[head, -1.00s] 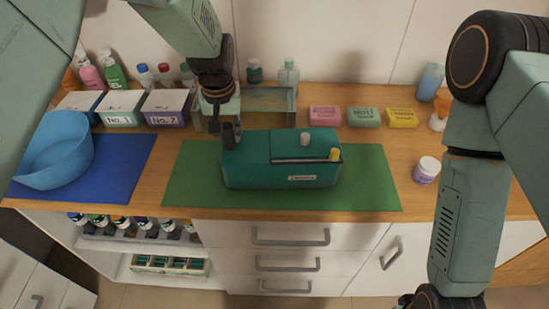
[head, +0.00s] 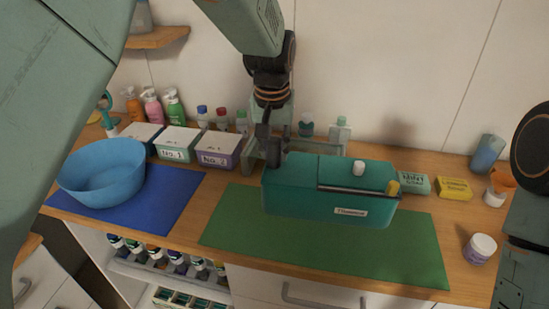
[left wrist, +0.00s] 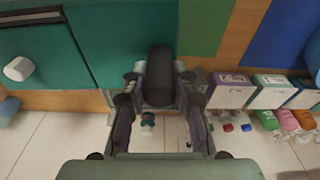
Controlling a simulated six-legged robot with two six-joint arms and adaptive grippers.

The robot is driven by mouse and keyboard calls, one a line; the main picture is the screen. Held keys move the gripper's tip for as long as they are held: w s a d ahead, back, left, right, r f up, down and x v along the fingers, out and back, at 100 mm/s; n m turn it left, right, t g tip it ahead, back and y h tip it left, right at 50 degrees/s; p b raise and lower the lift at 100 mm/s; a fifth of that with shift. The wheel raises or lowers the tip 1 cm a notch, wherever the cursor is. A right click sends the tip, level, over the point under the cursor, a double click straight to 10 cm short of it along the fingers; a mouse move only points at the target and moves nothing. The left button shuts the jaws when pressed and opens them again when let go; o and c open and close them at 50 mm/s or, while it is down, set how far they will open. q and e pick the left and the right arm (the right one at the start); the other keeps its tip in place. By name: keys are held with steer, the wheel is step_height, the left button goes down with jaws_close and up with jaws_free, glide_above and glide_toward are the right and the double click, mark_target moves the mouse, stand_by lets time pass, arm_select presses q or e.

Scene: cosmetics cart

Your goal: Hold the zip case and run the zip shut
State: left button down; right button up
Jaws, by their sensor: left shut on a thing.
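The teal zip case (head: 325,203) is over the green mat (head: 235,232) and looks raised a little off it. A dark zip track runs along its top, with a yellow pull (head: 393,188) at its right end and a white knob (head: 358,168) behind the track. My left gripper (head: 269,147) is shut at the case's left end, on a dark tab (left wrist: 158,77) seen in the left wrist view. The case's teal top (left wrist: 125,42) and the white knob (left wrist: 18,69) also show there. My right arm is at the right edge; its gripper is out of view.
A blue bowl (head: 100,174) sits on a blue mat (head: 165,205) at left. Boxes No. 1 (head: 175,146) and No. 2 (head: 217,151), bottles and a grey stand (head: 328,148) line the back. Soap boxes (head: 454,189) and a white jar (head: 479,248) are at right. The green mat's front is clear.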

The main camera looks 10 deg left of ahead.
mark_target(275, 161)
arm_select(q)
steer(key=shift+w, duration=0.25)
steer(key=shift+s+f, duration=0.1)
steer(key=shift+s+f, duration=0.1)
steer(key=shift+f, duration=0.45)
steer(key=shift+w+f+b, duration=0.15)
steer(key=shift+f+b, duration=0.15)
steer(key=shift+f, duration=0.45)
steer(key=shift+w+f+b, duration=0.1)
steer(key=shift+f+b, duration=0.2)
steer(key=shift+f, duration=0.4)
steer(key=shift+s+f+b, duration=0.1)
steer(key=shift+f+b, duration=0.35)
steer(key=shift+f, duration=0.85)
steer(key=shift+f+b, duration=0.35)
steer(key=shift+f, duration=1.1)
